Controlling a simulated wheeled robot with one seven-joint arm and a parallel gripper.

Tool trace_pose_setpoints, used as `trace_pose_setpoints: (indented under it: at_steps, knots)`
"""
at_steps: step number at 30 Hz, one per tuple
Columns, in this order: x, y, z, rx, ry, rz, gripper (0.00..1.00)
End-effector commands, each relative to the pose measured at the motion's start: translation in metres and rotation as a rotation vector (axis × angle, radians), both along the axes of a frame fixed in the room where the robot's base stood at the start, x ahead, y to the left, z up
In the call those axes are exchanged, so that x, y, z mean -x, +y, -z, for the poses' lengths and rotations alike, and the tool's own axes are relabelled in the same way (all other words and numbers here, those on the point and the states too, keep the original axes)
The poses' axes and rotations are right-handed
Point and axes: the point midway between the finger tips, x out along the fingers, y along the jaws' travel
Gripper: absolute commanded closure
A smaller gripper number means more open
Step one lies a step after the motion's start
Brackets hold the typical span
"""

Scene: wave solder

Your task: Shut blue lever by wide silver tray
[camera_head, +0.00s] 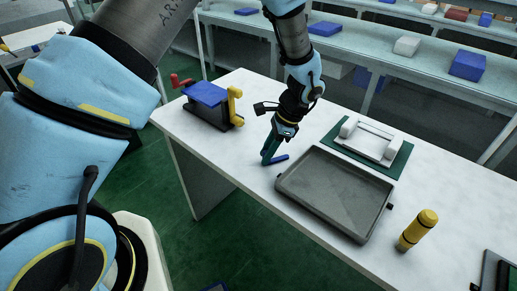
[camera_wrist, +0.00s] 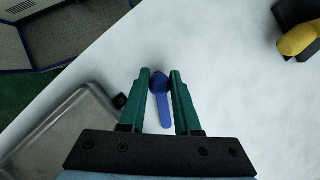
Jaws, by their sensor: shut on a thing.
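The blue lever (camera_head: 280,158) lies at the left end of the wide silver-grey tray (camera_head: 335,195), on the white table. In the wrist view the lever (camera_wrist: 164,110) has a round end between the green fingertips, and its flat arm points back towards the palm. My gripper (camera_head: 267,160) points down at the table. In the wrist view my gripper (camera_wrist: 160,76) is shut on the lever's round end. The tray (camera_wrist: 62,135) shows at lower left there. Fingers partly hide the round end in the head view.
A blue-topped dark fixture (camera_head: 207,95) with red and yellow handles stands at the table's left end. A white part on a green mat (camera_head: 396,165) lies behind the tray. A yellow cylinder (camera_head: 418,230) stands to the right. Bare table lies between fixture and tray.

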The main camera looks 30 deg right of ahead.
Motion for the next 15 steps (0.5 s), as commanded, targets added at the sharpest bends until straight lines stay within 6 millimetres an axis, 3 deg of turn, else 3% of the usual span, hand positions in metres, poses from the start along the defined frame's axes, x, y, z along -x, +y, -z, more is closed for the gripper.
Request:
trace_pose_setpoints:
  at_steps: [15]
  knots:
    - [0.026,-0.003,0.0,0.002,0.0,-0.4,1.0]
